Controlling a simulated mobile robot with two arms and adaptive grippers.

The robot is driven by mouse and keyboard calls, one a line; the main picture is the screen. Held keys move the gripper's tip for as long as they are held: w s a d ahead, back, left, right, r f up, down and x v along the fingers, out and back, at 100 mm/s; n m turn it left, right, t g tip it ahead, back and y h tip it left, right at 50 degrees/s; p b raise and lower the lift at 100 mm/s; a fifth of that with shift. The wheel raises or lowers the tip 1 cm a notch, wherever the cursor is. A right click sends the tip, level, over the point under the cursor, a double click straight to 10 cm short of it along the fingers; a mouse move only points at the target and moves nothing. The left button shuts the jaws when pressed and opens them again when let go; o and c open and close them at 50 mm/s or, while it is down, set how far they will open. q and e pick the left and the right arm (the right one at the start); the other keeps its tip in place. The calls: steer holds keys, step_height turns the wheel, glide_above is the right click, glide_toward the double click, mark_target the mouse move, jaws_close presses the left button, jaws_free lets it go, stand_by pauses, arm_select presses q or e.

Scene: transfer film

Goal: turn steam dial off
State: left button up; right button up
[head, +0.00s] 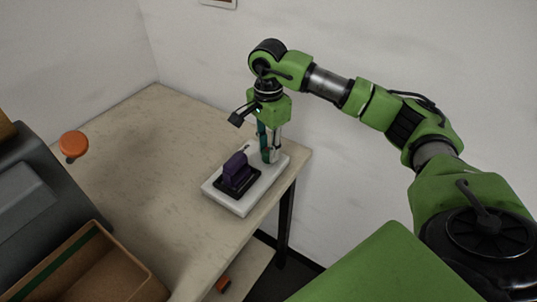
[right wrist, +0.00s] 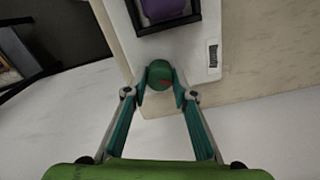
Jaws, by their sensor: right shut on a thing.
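A white base unit (head: 236,207) stands on the table near its right edge. A purple block (head: 237,168) sits in a black tray (head: 245,192) on it. In the right wrist view a round green dial (right wrist: 160,70) with a small red mark is at the edge of the white base (right wrist: 122,38). My right gripper (head: 270,156) points down at the back end of the base. In the right wrist view its fingertips (right wrist: 160,88) are shut on the dial from both sides. The fingers hide the dial in the head view. My left gripper is not in view.
A dark grey machine (head: 35,190) and an open brown box (head: 85,268) are at the left. An orange round piece (head: 74,144) is beside the machine. The table (head: 150,150) is bare between them and the base. A white wall (head: 370,40) stands behind.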

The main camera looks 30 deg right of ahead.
mark_target(268, 151)
steer(key=n+b, duration=0.2)
steer(key=n, duration=0.1)
steer(key=shift+n+b, duration=0.55)
steer(key=shift+n, duration=0.85)
steer(key=o, duration=1.1)
steer(key=shift+r, duration=0.1)
step_height(268, 151, up, 12)
